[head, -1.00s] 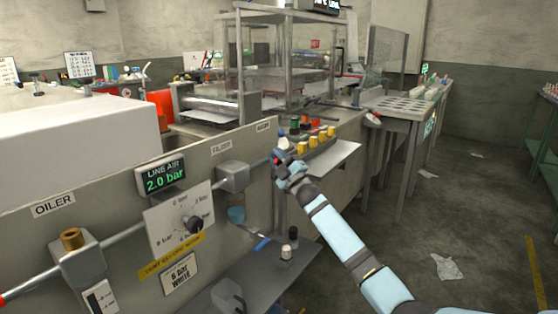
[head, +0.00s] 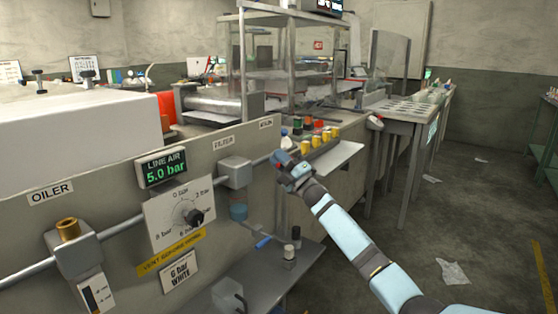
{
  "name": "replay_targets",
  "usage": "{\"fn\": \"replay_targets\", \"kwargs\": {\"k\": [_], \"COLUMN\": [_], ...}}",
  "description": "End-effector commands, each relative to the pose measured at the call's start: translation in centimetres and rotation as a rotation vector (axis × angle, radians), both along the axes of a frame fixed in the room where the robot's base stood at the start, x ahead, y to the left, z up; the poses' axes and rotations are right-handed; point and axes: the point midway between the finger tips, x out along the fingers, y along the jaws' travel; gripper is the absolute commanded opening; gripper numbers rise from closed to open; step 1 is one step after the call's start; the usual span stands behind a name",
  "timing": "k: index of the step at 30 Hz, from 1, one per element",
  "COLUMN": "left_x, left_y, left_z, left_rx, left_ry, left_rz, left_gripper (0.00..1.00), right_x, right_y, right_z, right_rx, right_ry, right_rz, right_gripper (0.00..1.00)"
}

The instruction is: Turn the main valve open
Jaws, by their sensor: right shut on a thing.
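My right gripper (head: 283,162) is at the right end of the grey air pipe (head: 112,211), below the small sign (head: 266,124) at the panel's right end. It is shut on the main valve there; the gripper hides the valve and its handle, so I cannot tell the handle's angle. The line air display (head: 162,168) reads 5.0 bar. A pressure dial with a black knob (head: 193,216) sits on the panel below it. My left gripper is not in view.
The filter (head: 235,172) and oiler (head: 73,249) sit along the pipe. A low grey shelf (head: 265,275) holds small bottles below. The floor at right is mostly clear, with scattered paper (head: 453,271).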

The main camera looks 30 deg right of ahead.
Motion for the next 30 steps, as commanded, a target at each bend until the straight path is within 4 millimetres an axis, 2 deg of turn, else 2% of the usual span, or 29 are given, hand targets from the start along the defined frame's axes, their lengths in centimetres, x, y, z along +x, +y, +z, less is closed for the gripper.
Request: {"fn": "replay_targets", "kwargs": {"k": [4,5,8,20,26,30], "left_x": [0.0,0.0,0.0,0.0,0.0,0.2], "left_y": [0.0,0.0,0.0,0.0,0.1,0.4], "left_z": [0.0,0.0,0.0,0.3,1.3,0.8], "left_rx": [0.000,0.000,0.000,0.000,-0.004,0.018], "left_ry": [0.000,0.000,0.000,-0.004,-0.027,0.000], "left_rz": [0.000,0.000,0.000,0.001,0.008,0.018], "left_gripper": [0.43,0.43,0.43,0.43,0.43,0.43], "right_x": [0.0,0.0,0.0,-0.5,-3.3,-5.9], "right_y": [0.0,0.0,0.0,-0.2,-1.4,-2.5], "right_z": [0.0,0.0,0.0,-0.4,-2.4,-4.2], "right_rx": [-0.002,-0.002,-0.001,0.000,-0.001,-0.001], "right_ry": [-0.001,-0.001,-0.001,0.001,0.004,0.004], "right_rz": [0.000,0.000,0.000,0.000,-0.001,-0.001], "right_gripper": [0.00,0.19,0.42,0.42,0.42,0.42]}}
